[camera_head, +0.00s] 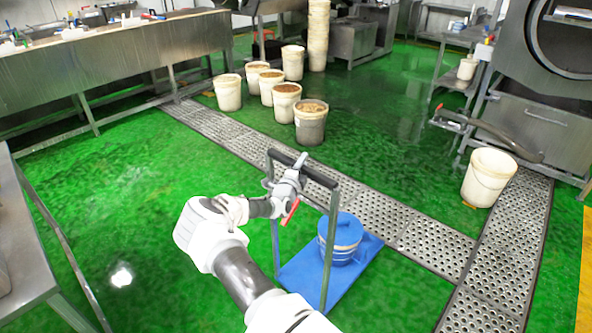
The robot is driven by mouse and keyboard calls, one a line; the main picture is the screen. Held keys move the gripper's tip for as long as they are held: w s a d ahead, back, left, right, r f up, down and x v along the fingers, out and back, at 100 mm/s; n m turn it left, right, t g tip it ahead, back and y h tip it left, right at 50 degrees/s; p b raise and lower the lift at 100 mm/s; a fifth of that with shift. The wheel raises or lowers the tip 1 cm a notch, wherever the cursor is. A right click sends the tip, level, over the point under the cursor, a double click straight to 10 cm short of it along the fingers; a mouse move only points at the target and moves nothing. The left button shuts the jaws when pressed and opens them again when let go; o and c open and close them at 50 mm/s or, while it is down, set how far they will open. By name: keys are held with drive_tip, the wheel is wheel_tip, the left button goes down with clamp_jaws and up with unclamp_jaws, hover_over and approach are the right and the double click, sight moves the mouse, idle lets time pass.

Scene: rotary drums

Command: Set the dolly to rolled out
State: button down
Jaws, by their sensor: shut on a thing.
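My gripper (297,168) is shut on the top bar of the dolly's handle, near the middle of the bar. The fingertips partly hide the bar there. My arm reaches up from the bottom of the view, and the platform's near left part is crossed by the handle post.
A perforated metal drain grating (425,245) runs behind the dolly and across to the right. Several white buckets (311,122) stand beyond it, and another bucket (488,177) stands right. A metal table (20,240) is at left. Green floor left of the dolly is clear.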

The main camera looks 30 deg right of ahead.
drive_tip(key=shift+w+d, duration=0.2)
drive_tip(key=shift+d, duration=0.45)
drive_tip(key=c, duration=0.6)
unclamp_jaws()
drive_tip(key=shift+o, duration=0.2)
drive_tip(key=shift+a, duration=0.1)
drive_tip(key=v, duration=1.7)
drive_tip(key=shift+s, duration=0.2)
